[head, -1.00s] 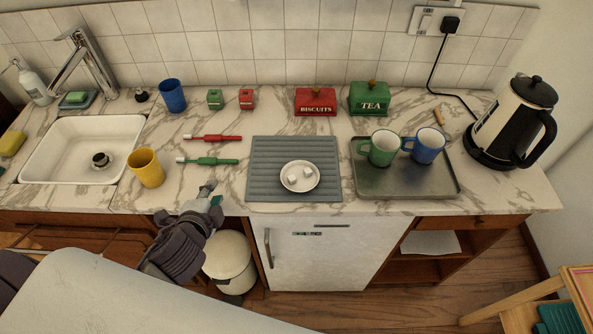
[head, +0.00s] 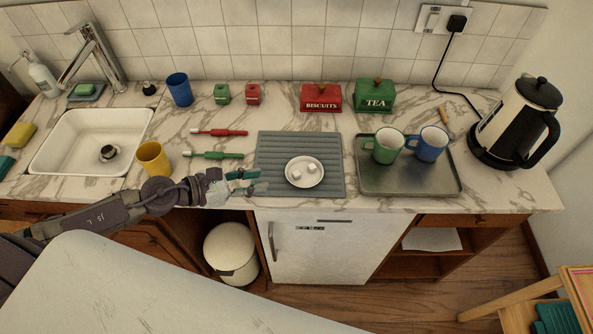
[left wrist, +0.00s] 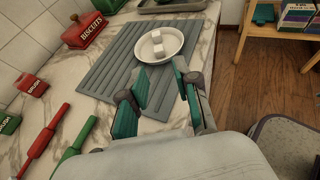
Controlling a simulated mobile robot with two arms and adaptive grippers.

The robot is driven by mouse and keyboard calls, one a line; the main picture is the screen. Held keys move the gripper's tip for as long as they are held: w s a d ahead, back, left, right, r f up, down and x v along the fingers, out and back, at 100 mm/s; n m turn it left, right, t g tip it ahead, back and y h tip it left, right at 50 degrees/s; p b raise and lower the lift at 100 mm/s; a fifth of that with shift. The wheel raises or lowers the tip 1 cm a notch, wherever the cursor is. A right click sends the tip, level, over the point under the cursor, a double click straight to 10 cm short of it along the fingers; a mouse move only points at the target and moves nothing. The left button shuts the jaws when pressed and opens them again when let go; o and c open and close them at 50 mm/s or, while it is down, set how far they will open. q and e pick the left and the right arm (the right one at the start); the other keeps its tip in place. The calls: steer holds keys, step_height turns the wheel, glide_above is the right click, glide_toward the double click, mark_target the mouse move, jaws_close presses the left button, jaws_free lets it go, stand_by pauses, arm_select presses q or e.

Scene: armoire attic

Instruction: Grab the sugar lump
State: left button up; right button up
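Two white sugar lumps (head: 306,170) lie on a small white saucer (head: 292,182), which rests on the grey ribbed mat (head: 330,146). The lumps (left wrist: 157,43) and the saucer (left wrist: 180,46) also show in the left wrist view, beyond my fingers. My left gripper (head: 252,181) reaches in from the left, low over the mat's left edge, with its fingertips pointing right towards the saucer and apart from it. In the left wrist view its teal fingers (left wrist: 160,85) stand apart with nothing between them. My right gripper is not in view.
A yellow cup (head: 152,160), a green toothbrush (head: 220,155) and a red toothbrush (head: 222,132) lie near my left arm. A metal tray (head: 410,185) with green and blue mugs stands right of the mat. Biscuits and tea boxes stand behind.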

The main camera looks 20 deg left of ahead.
mark_target(294, 175)
arm_select(q)
steer(key=p+x, duration=0.1)
steer(key=x, duration=0.4)
steer(key=shift+w+r+p, duration=0.1)
steer(key=shift+r+p, duration=0.05)
steer(key=shift+p, duration=0.25)
steer(key=x, duration=0.2)
steer(key=p+x, duration=0.1)
steer(key=x, duration=0.3)
steer(key=shift+a+f, duration=0.15)
steer(key=shift+f, duration=0.25)
steer(key=c, duration=0.5)
